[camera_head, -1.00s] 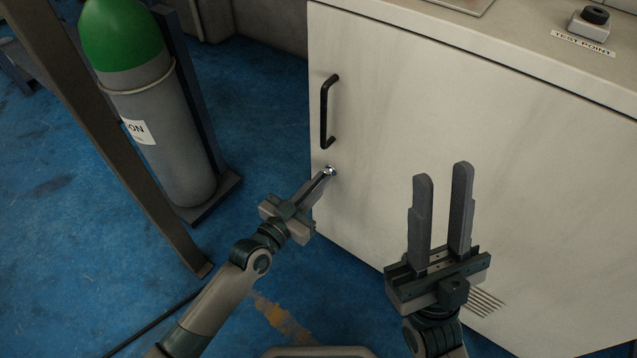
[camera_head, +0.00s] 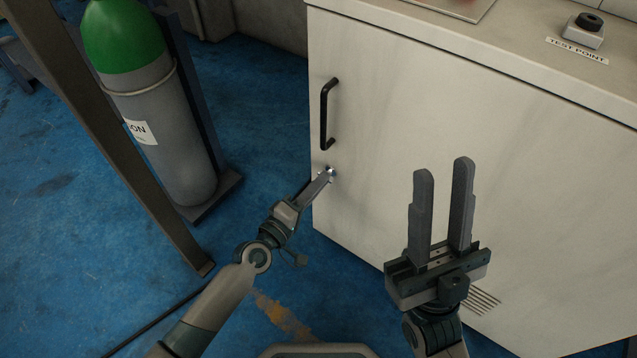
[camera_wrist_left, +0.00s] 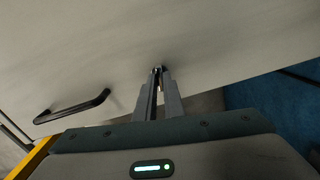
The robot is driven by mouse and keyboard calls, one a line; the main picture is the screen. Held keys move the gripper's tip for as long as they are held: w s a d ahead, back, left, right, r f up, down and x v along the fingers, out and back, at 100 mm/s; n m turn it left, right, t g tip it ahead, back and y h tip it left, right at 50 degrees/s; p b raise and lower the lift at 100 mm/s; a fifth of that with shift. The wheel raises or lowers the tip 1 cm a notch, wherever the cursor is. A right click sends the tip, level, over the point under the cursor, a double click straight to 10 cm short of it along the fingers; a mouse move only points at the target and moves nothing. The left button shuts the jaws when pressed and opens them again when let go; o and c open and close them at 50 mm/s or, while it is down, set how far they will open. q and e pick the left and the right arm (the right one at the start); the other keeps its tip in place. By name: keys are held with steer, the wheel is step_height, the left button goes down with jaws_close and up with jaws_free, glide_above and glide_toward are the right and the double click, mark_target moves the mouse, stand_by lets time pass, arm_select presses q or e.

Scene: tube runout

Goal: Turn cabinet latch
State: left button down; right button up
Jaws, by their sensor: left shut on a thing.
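The cabinet latch (camera_head: 331,172) is a small shiny metal piece on the white cabinet door (camera_head: 400,130), below the black handle. My left gripper (camera_head: 325,178) is at the latch with its fingers close together, shut on it. In the left wrist view the fingertips of my left gripper (camera_wrist_left: 157,78) meet around the latch (camera_wrist_left: 157,70) and hide most of it. My right gripper (camera_head: 441,170) is open and empty in front of the door, fingers pointing up in the picture.
The black door handle (camera_head: 326,115) is just above the latch; it also shows in the left wrist view (camera_wrist_left: 72,108). A green-topped gas cylinder (camera_head: 155,130) and a brown post (camera_head: 120,150) stand to the left. A test point box (camera_head: 584,32) sits on the cabinet top.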

arm_select(q)
steer(key=c, duration=2.2)
jaws_free()
steer(key=shift+n, duration=0.6)
steer(key=o, duration=0.4)
steer(key=shift+c, duration=0.2)
steer(key=shift+s, duration=0.1)
steer(key=v, duration=0.6)
